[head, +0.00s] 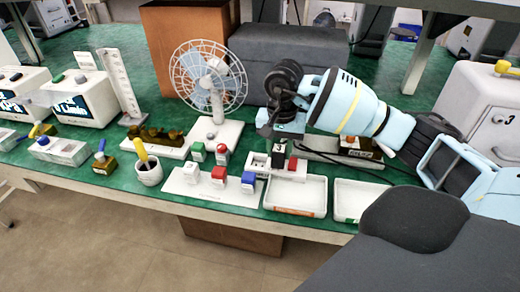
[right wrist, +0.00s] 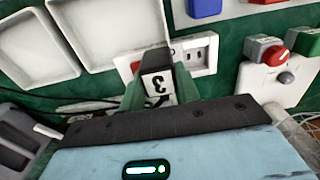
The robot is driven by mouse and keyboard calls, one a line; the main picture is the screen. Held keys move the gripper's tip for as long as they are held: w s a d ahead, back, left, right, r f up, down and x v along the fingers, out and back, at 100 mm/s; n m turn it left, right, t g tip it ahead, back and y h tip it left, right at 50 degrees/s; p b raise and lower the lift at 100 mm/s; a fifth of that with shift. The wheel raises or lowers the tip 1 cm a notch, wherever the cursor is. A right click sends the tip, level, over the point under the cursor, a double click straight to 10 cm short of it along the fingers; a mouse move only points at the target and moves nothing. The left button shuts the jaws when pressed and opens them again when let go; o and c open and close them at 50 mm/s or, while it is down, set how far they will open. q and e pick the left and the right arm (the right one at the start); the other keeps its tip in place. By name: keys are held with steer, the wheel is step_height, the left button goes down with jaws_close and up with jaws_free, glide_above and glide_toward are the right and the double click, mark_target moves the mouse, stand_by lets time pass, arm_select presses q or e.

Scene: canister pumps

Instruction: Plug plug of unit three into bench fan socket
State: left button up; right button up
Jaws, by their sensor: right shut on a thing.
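The plug of unit three (head: 279,149) is dark with a white label marked 3. It also shows in the right wrist view (right wrist: 158,84). My right gripper (head: 283,138) points down and is shut on this plug. The plug is over the white bench fan socket strip (head: 259,161), whose slotted outlets show beside it in the right wrist view (right wrist: 199,53). I cannot tell whether its prongs touch or enter an outlet. The bench fan (head: 212,80) stands behind, to the left. Unit three (head: 492,125), a white box marked 3, stands at the right. My left gripper is not in view.
Two shallow white trays (head: 296,207) lie in front of the strip. A white plate (head: 198,194) with several coloured blocks is left of them. A cup (head: 148,175) and other boxes stand further left. A dark grey case (head: 285,48) is behind.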

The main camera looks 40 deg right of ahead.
steer(key=w, duration=0.1)
steer(key=w+a, duration=0.1)
steer(key=w, duration=0.3)
steer(key=shift+w+a+f, duration=0.25)
steer(key=shift+f, duration=0.05)
steer(key=shift+w, duration=0.1)
steer(key=shift+w+a+f, duration=0.15)
steer(key=shift+w+f, duration=0.05)
step_height(320, 180, down, 3)
steer(key=shift+f, duration=0.15)
steer(key=o, duration=1)
steer(key=shift+c, duration=0.2)
